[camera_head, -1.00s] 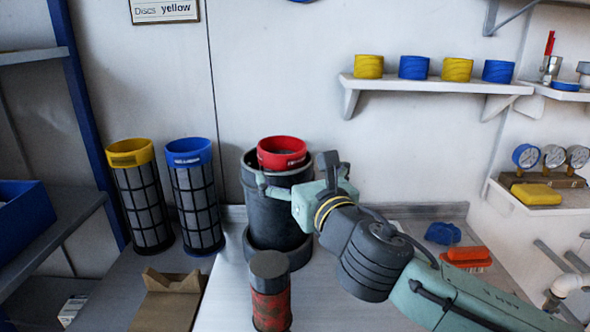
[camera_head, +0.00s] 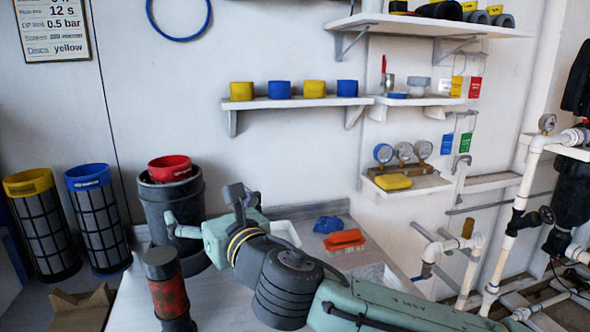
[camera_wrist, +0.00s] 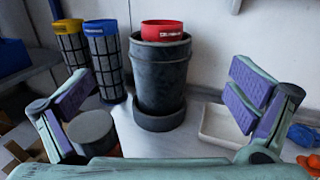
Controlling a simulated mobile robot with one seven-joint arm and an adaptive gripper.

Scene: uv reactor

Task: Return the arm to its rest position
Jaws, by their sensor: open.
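My gripper (camera_head: 205,218) is open over the worktop, in front of the dark reactor vessel (camera_head: 170,212) and to its right in the head view. In the wrist view my gripper (camera_wrist: 162,100) shows its two purple-padded fingers spread wide with nothing between them. The vessel (camera_wrist: 160,72) stands upright beyond the fingers, with a red-rimmed cartridge (camera_wrist: 162,31) sitting in its top. The red cartridge (camera_head: 170,168) also shows in the head view. A red and dark cylinder (camera_head: 170,297) stands on the worktop near the gripper; its dark top (camera_wrist: 92,130) is by the left finger in the wrist view.
Yellow-rimmed (camera_head: 45,230) and blue-rimmed (camera_head: 100,222) mesh cartridges stand at left. A white tray (camera_wrist: 222,125), a blue cloth-like item (camera_head: 328,223) and an orange brush (camera_head: 344,240) lie at right. White pipes (camera_head: 505,245) stand further right. A shelf (camera_head: 300,101) holds yellow and blue rings.

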